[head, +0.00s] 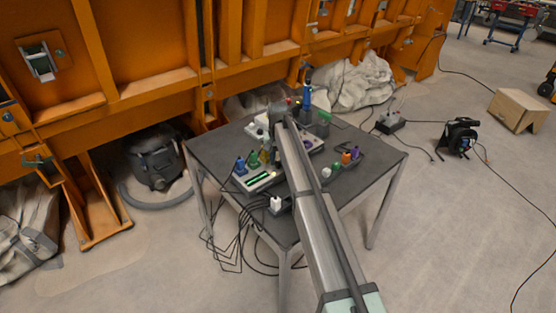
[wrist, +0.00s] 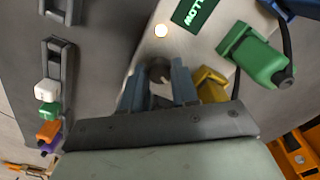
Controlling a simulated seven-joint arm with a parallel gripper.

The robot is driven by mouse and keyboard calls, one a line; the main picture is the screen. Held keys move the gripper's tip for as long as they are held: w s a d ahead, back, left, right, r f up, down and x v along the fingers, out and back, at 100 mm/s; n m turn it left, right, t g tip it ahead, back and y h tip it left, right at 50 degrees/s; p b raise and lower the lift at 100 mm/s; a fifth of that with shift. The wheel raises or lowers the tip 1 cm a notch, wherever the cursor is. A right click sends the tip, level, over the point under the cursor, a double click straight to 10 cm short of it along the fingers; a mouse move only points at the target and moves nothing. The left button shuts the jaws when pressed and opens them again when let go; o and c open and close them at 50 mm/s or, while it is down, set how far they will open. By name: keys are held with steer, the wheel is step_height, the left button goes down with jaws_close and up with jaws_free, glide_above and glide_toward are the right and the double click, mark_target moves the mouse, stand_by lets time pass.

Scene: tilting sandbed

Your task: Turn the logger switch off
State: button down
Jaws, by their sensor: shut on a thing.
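My gripper (wrist: 159,84) has its two blue-grey fingers shut on a dark switch knob (wrist: 158,68) at the edge of a pale instrument box in the wrist view. The knob shows only in part between the fingers, so its position is hard to read. A small round lamp (wrist: 161,30) glows warm white on the box beyond the knob. A dark green label (wrist: 196,12) with partly cut-off lettering is beside it. In the head view my gripper (head: 279,108) is over the far part of the table, and my arm hides the knob.
A green plug (wrist: 250,55) and a yellow plug (wrist: 211,84) sit close right of my gripper. White, green, orange and purple plugs line a strip at left. The dark table (head: 222,152) is crowded, with cables hanging off its near side. A blue bottle-like thing (head: 307,92) stands behind.

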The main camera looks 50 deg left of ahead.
mark_target(278, 162)
steer(key=n, duration=1)
steer(key=shift+n, duration=0.3)
stand_by(0.4)
steer(key=c, duration=0.8)
jaws_free()
steer(key=shift+c, duration=0.2)
steer(key=shift+r, duration=0.1)
step_height(278, 162, up, 14)
steer(key=shift+f, duration=0.2)
